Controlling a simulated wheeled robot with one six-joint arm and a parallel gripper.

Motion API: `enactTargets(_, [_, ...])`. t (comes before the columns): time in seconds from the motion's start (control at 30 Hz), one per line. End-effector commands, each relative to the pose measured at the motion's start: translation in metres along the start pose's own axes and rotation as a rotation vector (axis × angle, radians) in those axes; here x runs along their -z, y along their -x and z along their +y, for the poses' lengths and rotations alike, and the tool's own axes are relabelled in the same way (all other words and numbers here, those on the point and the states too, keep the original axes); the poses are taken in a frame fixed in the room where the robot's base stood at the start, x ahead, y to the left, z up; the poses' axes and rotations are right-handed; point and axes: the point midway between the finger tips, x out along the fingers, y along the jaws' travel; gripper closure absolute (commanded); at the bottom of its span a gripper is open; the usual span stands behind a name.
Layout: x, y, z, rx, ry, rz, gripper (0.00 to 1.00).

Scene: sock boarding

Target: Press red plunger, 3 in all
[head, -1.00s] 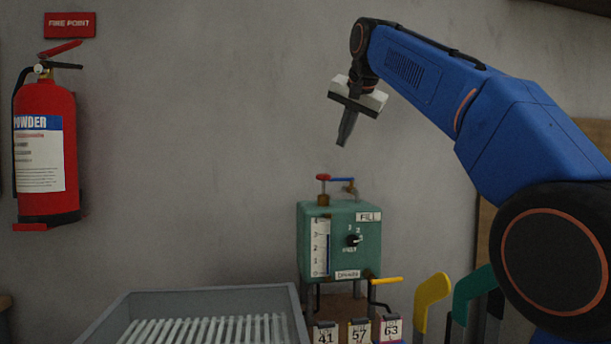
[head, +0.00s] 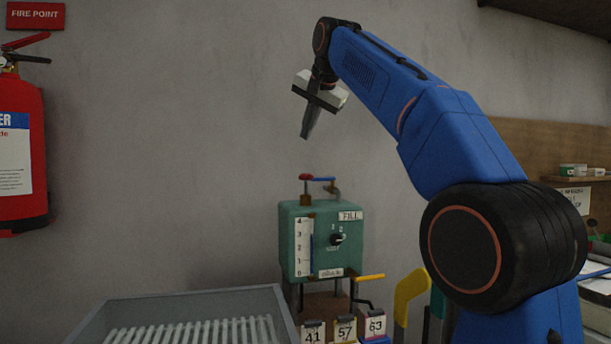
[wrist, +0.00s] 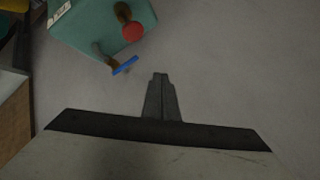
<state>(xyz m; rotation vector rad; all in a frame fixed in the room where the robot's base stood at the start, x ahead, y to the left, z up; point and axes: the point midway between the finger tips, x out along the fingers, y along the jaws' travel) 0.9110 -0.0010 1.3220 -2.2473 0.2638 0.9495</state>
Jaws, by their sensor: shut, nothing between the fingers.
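The red plunger (head: 305,177) stands on top of the green dispenser box (head: 289,245), at its left, on a short brown collar. In the wrist view the plunger's round red head (wrist: 133,31) shows at the upper left. My gripper (head: 305,136) is shut and empty, pointing down in the air above the plunger and apart from it. Its fingers also show in the wrist view (wrist: 159,76). A blue lever (head: 322,179) sits beside the plunger on the box top. The box front has a 0 to 4 scale, a black knob (head: 337,239) and a FILL label.
A grey ribbed tray (head: 190,306) lies in front to the left. Numbered tags (head: 345,329) stand below the box, near a yellow-handled crank (head: 369,277). A yellow board (head: 408,291) stands at the right. A fire extinguisher (head: 24,150) hangs at the left.

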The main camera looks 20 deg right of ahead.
Motion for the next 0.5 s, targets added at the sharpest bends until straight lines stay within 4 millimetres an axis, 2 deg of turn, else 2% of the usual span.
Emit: enactTargets(0.5, [-0.03, -0.041, 0.03, -0.001, 0.0, -0.001, 1.0])
